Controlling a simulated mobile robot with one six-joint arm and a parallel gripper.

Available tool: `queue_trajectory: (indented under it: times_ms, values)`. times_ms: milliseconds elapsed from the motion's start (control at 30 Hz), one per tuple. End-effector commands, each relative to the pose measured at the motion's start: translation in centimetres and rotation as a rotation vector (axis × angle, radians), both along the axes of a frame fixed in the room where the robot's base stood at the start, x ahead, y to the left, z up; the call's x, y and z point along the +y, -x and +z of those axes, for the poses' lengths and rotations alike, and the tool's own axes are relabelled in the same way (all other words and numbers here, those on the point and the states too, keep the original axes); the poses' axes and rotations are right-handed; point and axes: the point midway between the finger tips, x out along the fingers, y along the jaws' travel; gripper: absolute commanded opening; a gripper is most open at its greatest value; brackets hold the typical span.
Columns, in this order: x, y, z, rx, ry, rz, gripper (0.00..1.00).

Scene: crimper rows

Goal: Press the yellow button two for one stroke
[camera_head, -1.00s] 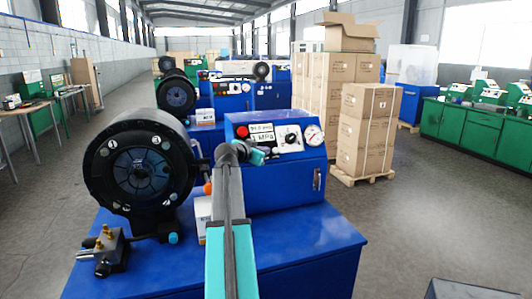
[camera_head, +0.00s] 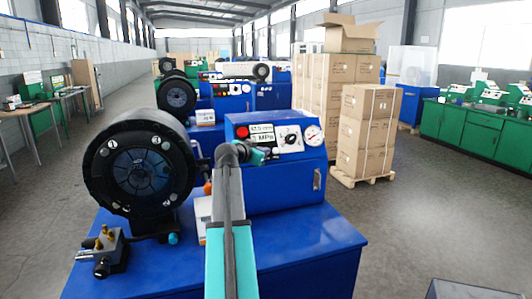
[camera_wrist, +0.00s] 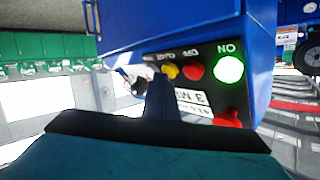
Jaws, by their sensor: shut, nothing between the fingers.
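In the wrist view a dark panel, seen upside down, carries a yellow button (camera_wrist: 170,71), a red button (camera_wrist: 194,70) and a brightly lit green button (camera_wrist: 229,69) marked ON. My gripper (camera_wrist: 159,80) is shut and empty, its dark fingertips beside the yellow button and covering part of it. I cannot tell for sure whether they touch it. In the head view my gripper (camera_head: 265,154) reaches the front of the blue control box (camera_head: 285,185). The yellow button is hidden there. The black crimper head (camera_head: 142,172) stands on the left.
The blue machine table (camera_head: 300,243) lies below the arm. A large red knob (camera_wrist: 229,118) sits on the panel near the green button. The box also carries a display (camera_head: 262,133) and a round gauge (camera_head: 313,134). Stacked cartons (camera_head: 367,130) stand to the right on a pallet.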

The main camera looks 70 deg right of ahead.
Motion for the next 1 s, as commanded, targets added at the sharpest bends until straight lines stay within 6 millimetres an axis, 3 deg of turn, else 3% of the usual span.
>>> queue_trajectory:
  times_ms: [1000]
  values:
    - [1.7,1.5,1.4,0.000,0.001,-0.001,0.00]
